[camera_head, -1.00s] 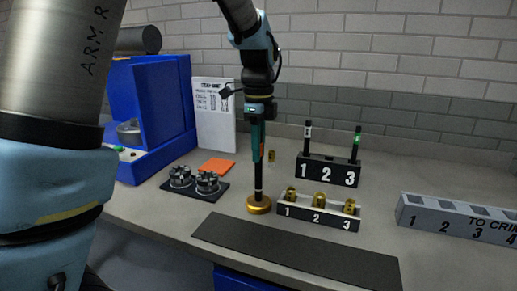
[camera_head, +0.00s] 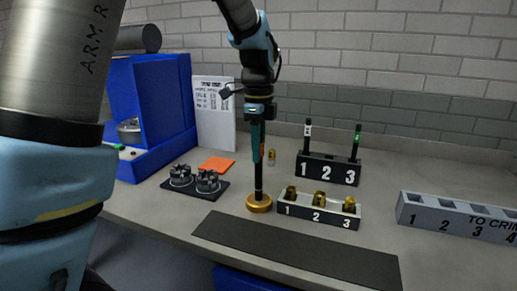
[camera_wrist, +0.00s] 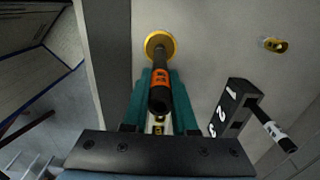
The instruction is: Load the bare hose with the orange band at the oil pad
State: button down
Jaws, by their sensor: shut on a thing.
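My gripper (camera_head: 257,150) is shut on a black hose (camera_head: 258,182) and holds it upright. In the wrist view the hose shows an orange band (camera_wrist: 161,80) between my teal fingers. The hose's lower end is at the round gold oil pad (camera_head: 259,204) on the bench; it appears to touch the pad, which also shows in the wrist view (camera_wrist: 160,44). No fitting shows on the lower end, though the very tip is hard to make out. The black rack numbered 1 2 3 (camera_head: 328,170) holds a white-banded hose (camera_head: 307,135) and a green-banded hose (camera_head: 356,143).
A fitting tray (camera_head: 318,216) with gold fittings stands right of the pad. A loose gold fitting (camera_head: 271,157) lies behind. The grey crimper block (camera_head: 457,217) is at right. A dark mat (camera_head: 295,250) lies in front, and two round dies (camera_head: 195,181) stand left.

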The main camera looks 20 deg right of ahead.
dwell(0.5)
jog(key=shift+r+p, duration=2.9)
jog(key=shift+r, duration=0.65)
jog(key=shift+f, duration=0.1)
